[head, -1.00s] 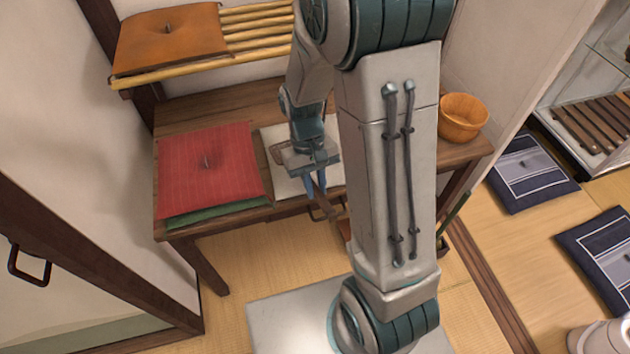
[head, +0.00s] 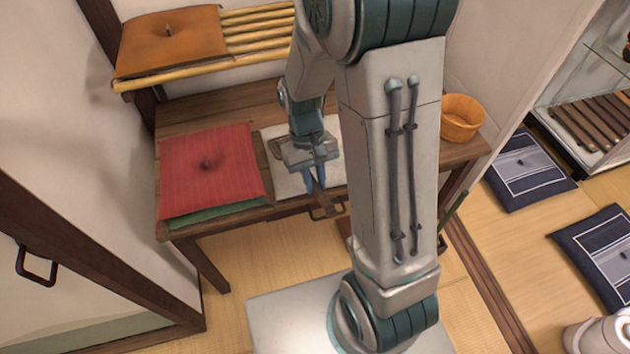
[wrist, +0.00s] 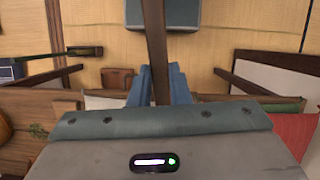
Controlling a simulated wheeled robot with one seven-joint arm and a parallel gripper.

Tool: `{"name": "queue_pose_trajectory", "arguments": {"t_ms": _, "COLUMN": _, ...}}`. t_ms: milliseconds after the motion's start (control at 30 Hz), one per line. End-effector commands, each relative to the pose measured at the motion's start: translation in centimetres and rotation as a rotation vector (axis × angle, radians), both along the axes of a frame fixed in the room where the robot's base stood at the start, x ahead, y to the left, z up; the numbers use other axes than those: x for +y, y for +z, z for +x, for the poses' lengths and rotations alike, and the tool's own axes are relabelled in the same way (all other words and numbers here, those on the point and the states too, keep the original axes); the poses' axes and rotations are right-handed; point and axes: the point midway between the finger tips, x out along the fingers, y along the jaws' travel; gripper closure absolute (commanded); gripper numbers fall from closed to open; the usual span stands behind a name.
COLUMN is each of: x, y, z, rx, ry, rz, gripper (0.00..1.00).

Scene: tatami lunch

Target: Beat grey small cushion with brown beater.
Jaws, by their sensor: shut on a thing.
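My gripper (head: 317,184) is above the front edge of the wooden table, pointing down, with its blue fingers shut on the brown beater. In the wrist view the fingers (wrist: 158,84) close around a brown shaft, the beater (wrist: 156,40), which runs out of the top of the picture. In the head view a brown piece (head: 326,212) shows just below the fingertips, in front of the table edge. A pale grey small cushion (head: 286,184) lies flat on the table behind and below the gripper. My gripper and arm hide part of it. I cannot tell whether the beater touches it.
A red cushion (head: 212,180) lies on a green one at the table's left. A wooden bowl (head: 461,118) stands at the right end. An orange cushion (head: 172,42) sits on a slatted rack above. Blue floor cushions (head: 528,172) lie right.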

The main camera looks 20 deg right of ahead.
Motion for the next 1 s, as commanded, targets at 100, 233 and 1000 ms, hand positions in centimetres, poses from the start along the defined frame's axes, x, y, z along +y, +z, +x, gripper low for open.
{"name": "queue_pose_trajectory", "arguments": {"t_ms": 100, "x": 0.0, "y": 0.2, "z": 0.0, "rx": 0.0, "ry": 0.0, "rz": 0.0, "gripper": 1.0}}
{"name": "queue_pose_trajectory", "arguments": {"t_ms": 233, "x": 0.0, "y": 0.1, "z": 0.0, "rx": 0.0, "ry": 0.0, "rz": 0.0, "gripper": 1.0}}
{"name": "queue_pose_trajectory", "arguments": {"t_ms": 1000, "x": 0.0, "y": -7.9, "z": 0.0, "rx": 0.0, "ry": 0.0, "rz": 0.0, "gripper": 1.0}}
